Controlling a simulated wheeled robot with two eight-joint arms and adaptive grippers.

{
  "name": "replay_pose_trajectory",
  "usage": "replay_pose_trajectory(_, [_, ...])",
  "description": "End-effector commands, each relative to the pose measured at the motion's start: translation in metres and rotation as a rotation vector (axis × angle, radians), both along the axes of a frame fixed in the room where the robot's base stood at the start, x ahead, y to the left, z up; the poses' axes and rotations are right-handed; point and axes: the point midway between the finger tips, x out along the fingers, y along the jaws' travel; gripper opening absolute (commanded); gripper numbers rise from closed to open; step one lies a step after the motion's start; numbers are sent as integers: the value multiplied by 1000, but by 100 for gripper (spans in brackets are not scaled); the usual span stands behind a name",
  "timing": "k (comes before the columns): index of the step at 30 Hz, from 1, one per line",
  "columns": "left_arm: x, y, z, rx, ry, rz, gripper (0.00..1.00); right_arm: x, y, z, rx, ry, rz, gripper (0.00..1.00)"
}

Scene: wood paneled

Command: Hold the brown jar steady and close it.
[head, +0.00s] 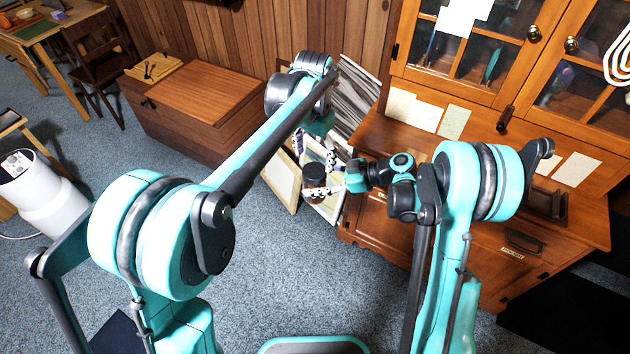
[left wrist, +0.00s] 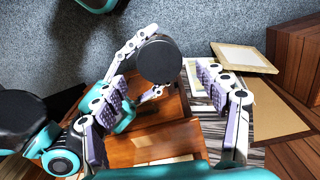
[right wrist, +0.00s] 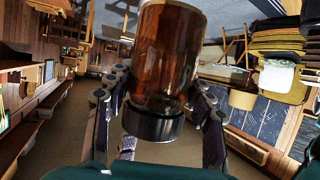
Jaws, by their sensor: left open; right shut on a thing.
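The brown jar (head: 314,188) is held up in the air in the middle of the head view, dark lid up. In the right wrist view the jar body (right wrist: 167,50) is see-through amber. Its black lid (right wrist: 152,124) sits at the jar's end; I cannot tell how tight it is. My right gripper (head: 324,190) is shut around the jar from the right. My left gripper (head: 316,150) is above the jar, open and empty. In the left wrist view the round lid (left wrist: 159,59) shows between and beyond my left fingers, apart from them.
A wooden cabinet (head: 470,200) with glass doors stands right of the jar. A wooden chest (head: 200,110) stands behind to the left by the panelled wall. Flat framed boards (head: 281,182) lean near the jar.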

Motion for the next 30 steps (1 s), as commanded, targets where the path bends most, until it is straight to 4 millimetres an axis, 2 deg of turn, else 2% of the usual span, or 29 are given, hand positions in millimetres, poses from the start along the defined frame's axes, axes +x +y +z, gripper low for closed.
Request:
replay_pose_trajectory(6, [0, 0, 19, 1, 2, 338, 73, 0, 0, 0, 1, 0, 0, 0])
replay_pose_trajectory(12, [-1, 0, 27, 2, 2, 511, 73, 0, 0, 0, 1, 0, 0, 0])
replay_pose_trajectory(23, [0, 0, 27, 2, 2, 526, 73, 0, 0, 0, 1, 0, 0, 0])
replay_pose_trajectory(26, [0, 0, 21, 2, 2, 526, 73, 0, 0, 0, 1, 0, 0, 0])
replay_pose_trajectory(30, [0, 0, 2, 2, 2, 525, 73, 0, 0, 0, 1, 0, 0, 0])
